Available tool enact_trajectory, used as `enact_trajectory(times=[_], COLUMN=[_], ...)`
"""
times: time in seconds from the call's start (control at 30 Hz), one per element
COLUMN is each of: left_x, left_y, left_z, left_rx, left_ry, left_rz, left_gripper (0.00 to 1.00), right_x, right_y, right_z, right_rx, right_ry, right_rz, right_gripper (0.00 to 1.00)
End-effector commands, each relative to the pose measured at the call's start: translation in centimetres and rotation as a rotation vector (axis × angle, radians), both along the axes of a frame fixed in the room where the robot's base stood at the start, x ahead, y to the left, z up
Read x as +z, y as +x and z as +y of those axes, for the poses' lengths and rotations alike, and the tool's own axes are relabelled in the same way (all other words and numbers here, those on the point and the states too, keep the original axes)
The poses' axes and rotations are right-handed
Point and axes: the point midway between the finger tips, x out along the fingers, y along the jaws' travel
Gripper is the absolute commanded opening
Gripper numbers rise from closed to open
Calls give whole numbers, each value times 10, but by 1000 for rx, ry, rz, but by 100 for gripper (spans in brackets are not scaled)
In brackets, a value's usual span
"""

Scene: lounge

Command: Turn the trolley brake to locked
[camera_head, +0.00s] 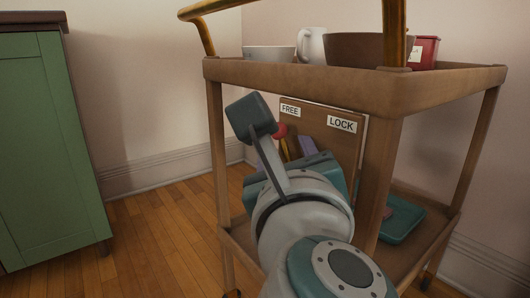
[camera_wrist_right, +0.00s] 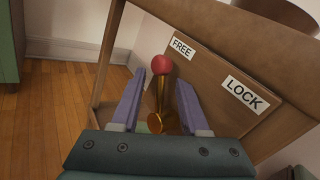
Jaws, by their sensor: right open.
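The wooden trolley (camera_head: 285,77) has a panel with a FREE label (camera_head: 290,110) on the left and a LOCK label (camera_head: 341,124) on the right. The brake lever is a brass rod (camera_wrist_right: 162,92) with a red knob (camera_wrist_right: 161,64); its knob also shows in the head view (camera_head: 280,130). The knob is beside the FREE label, away from LOCK. My right gripper (camera_wrist_right: 160,82) is open, with one purple finger on each side of the lever. A gap shows on both sides. In the head view my right gripper (camera_head: 287,150) partly hides the lever. My left gripper is not seen.
A white bowl (camera_head: 269,53), a white mug (camera_head: 312,45), a brown bowl (camera_head: 355,49) and a red box (camera_head: 424,52) stand on the trolley top. A teal tray (camera_head: 402,222) lies on the lower shelf. A green cabinet (camera_head: 45,140) stands left; floor between is clear.

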Motion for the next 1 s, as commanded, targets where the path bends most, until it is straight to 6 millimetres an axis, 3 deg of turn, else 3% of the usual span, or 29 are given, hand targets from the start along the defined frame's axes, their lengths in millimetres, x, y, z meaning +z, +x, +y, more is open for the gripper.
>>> enact_trajectory(times=[0.2,0.47,0.87,1.0], left_x=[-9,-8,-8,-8], left_y=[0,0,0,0], left_z=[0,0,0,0], left_rx=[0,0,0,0], left_ry=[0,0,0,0], left_rz=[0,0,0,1], left_gripper=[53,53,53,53], right_x=[-1,0,0,0], right_y=[17,19,18,18], right_z=[0,0,0,0], right_rx=[1,1,1,1], right_ry=[0,0,0,0], right_rz=[0,1,1,1], right_gripper=[45,45,2,0])
